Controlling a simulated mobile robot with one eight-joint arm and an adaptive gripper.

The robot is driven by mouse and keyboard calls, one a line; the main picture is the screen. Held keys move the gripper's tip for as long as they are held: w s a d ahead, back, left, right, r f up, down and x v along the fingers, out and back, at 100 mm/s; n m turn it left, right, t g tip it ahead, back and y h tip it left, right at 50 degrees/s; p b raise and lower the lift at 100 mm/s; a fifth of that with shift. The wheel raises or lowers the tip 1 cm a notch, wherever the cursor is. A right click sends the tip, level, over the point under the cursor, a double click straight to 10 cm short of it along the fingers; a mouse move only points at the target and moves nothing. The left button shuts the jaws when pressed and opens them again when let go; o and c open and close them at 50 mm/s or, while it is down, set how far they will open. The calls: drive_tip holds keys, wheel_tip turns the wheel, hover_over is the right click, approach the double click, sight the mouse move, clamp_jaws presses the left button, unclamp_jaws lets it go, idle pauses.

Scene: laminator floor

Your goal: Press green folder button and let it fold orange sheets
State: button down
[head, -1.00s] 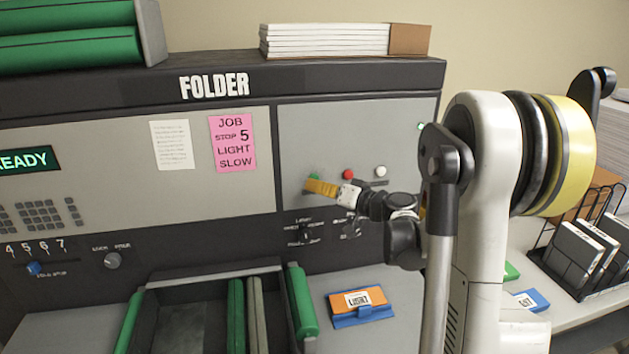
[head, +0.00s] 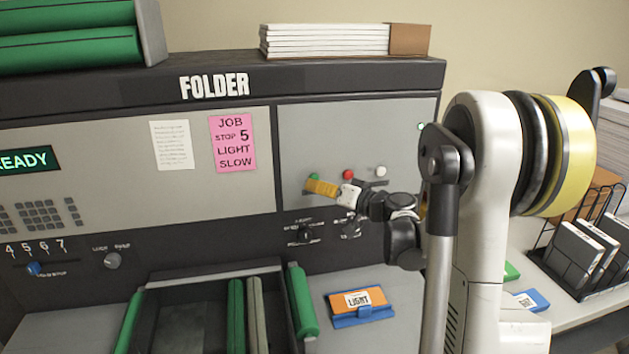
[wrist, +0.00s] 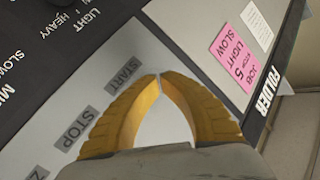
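The green button (head: 314,176) is on the folder's (head: 350,130) right-hand grey panel, left of a red button (head: 348,174) and a white one (head: 381,171). My gripper (head: 308,187) has yellow fingers, with their tips at the panel just below the green button and partly covering it. Whether they touch it I cannot tell. In the wrist view my gripper (wrist: 160,75) has its fingertips together, with nothing seen between them, beside the START label (wrist: 123,77). The button is hidden there. The folder's display (head: 28,159) reads READY. No loose orange sheets are discernible.
A pink note (head: 232,143) reads JOB, STOP 5, LIGHT, SLOW. Knobs (head: 305,235) sit below the buttons. An orange-and-blue packet marked LIGHT (head: 362,301) lies beside the green-edged tray (head: 302,302). A wire rack (head: 573,277) stands at right.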

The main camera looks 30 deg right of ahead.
drive_tip(key=shift+w, duration=0.15)
drive_tip(key=shift+w+d, duration=0.15)
drive_tip(key=shift+w, duration=0.1)
